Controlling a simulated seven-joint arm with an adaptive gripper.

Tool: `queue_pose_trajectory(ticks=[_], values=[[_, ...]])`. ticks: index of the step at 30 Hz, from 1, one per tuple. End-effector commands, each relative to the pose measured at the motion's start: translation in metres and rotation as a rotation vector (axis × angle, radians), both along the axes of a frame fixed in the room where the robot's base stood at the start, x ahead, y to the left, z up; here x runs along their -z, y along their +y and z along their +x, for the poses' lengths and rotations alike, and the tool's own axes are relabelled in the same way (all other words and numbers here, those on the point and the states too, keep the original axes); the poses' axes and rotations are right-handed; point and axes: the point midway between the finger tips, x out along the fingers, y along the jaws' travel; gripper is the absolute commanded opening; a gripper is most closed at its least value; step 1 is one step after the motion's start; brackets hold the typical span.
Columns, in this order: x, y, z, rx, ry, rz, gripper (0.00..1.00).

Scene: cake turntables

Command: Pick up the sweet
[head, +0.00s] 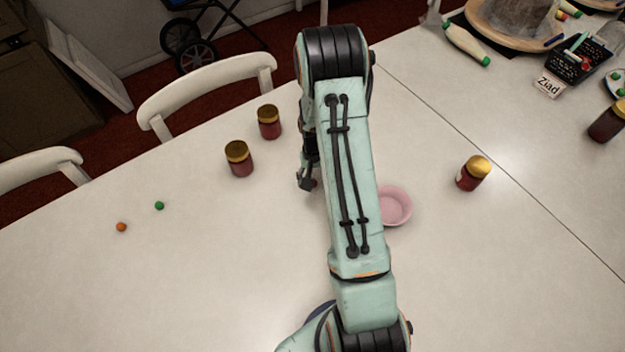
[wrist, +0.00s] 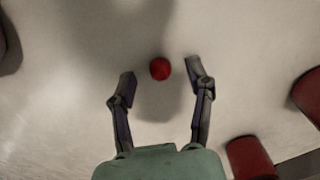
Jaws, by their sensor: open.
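A round red sweet (wrist: 160,69) lies on the white table and shows between my fingertips in the wrist view. My gripper (wrist: 161,75) is open, with a finger on each side of the sweet and a gap to both. In the head view my gripper (head: 307,183) is low over the table, left of my arm, and a small bit of red shows beside it. An orange sweet (head: 121,227) and a green sweet (head: 159,205) lie apart on the left side of the table.
Another jar (head: 472,174) stands farther right. White chairs (head: 205,90) line the far edge. The left front table is clear.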

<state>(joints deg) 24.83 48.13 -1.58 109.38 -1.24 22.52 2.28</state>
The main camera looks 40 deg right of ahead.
Motion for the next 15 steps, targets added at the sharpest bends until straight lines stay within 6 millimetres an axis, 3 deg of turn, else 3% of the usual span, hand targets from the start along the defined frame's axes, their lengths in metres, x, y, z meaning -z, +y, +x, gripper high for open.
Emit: queue_pose_trajectory(ticks=[8,9,12,13,15], values=[[0.0027,0.0002,0.0001,-0.001,0.000,0.000,0.52],[0.0026,0.0002,0.0001,-0.001,0.000,0.000,0.40],[0.0025,0.0003,0.0001,-0.001,0.000,0.000,0.17],[0.0025,0.0003,0.0001,-0.001,0.000,0.000,0.11],[0.0025,0.0003,0.0001,-0.001,0.000,0.000,0.09]])
